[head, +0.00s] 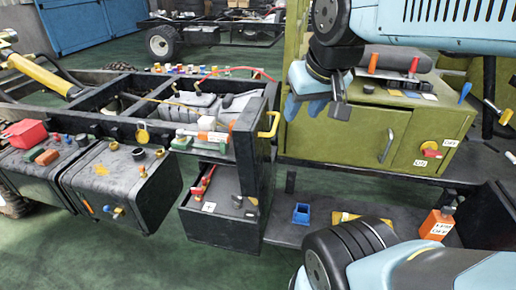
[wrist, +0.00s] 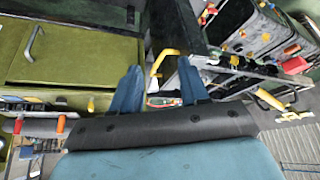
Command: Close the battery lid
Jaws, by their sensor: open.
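A black battery box (head: 215,212) sits low on the chassis frame in the head view, with red parts on its top. A black upright panel (head: 250,150) stands at its right edge and looks like the raised lid; I cannot see its hinge. A yellow handle (head: 268,125) is fixed near the panel's top. In the wrist view the dark panel (wrist: 178,25) and yellow handle (wrist: 163,66) lie ahead, between and beyond the blue fingers. My gripper (head: 305,108) is open and empty, right of the handle in the head view. It also shows in the wrist view (wrist: 159,68).
A green cabinet (head: 345,138) with a grey handle stands behind my gripper. Black tanks (head: 118,180) are left of the battery box. A lower shelf (head: 290,232) holds a blue cup (head: 301,213). An orange box (head: 436,224) stands at right. Green floor is open at front left.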

